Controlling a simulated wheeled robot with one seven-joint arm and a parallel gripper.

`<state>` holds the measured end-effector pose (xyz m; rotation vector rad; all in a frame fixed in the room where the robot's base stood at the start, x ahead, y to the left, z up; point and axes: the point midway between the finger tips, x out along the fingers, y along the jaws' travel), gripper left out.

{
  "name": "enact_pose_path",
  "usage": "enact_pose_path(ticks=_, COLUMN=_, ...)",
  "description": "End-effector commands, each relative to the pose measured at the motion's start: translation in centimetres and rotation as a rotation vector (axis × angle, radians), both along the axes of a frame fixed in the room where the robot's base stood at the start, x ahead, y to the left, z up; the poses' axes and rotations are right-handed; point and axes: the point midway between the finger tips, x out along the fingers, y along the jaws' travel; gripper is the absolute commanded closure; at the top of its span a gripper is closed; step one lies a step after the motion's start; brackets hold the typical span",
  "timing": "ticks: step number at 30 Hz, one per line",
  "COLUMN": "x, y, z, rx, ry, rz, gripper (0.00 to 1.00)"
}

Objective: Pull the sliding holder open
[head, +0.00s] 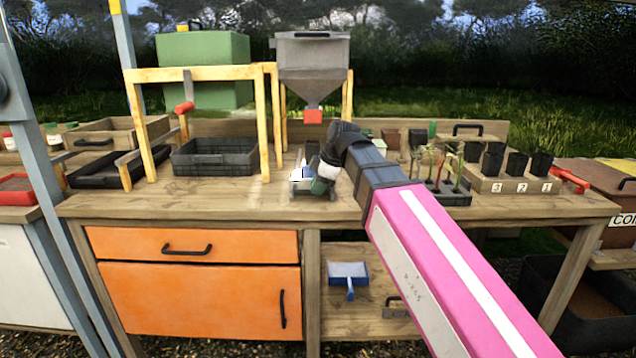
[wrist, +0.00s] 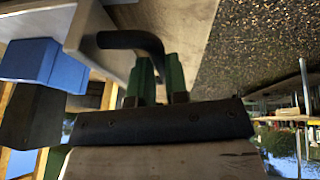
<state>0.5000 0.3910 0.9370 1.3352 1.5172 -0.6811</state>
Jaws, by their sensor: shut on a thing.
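The sliding holder (head: 301,187) is a small grey box on the bench top in the head view, with blue and white items in it. My gripper (head: 321,184) is at its right side, and my wrist hides part of it. In the wrist view the holder's pale end (wrist: 88,30) is at upper left, with a bent black handle (wrist: 128,41) on it. My gripper's green fingers (wrist: 159,72) are shut on the handle's bar near its bend. A blue block (wrist: 45,64) shows beside the holder. How far the holder is slid out is unclear.
A grey hopper (head: 312,70) with a red outlet stands behind. A black crate (head: 215,157) under a wooden frame is to the left. Seedlings (head: 437,170) and a numbered stand (head: 510,184) with black pots are to the right. Bare bench top (head: 200,197) lies in front.

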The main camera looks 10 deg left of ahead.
Motion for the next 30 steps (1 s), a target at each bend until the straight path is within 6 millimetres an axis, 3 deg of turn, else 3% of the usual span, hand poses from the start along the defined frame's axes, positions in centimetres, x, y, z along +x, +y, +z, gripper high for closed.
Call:
enact_pose_path(ticks=17, x=-0.74, y=-0.2, z=0.05, rx=-0.001, ry=-0.001, rz=-0.001, gripper=1.0)
enact_pose_path(ticks=18, x=-0.74, y=-0.2, z=0.05, rx=-0.001, ry=-0.001, rz=-0.001, gripper=0.72)
enact_pose_path(ticks=19, x=-0.74, y=-0.2, z=0.05, rx=-0.001, ry=-0.001, rz=-0.001, gripper=0.63)
enact_pose_path(ticks=30, x=-0.75, y=-0.29, z=0.26, rx=0.0, ry=-0.001, rz=0.0, gripper=0.6)
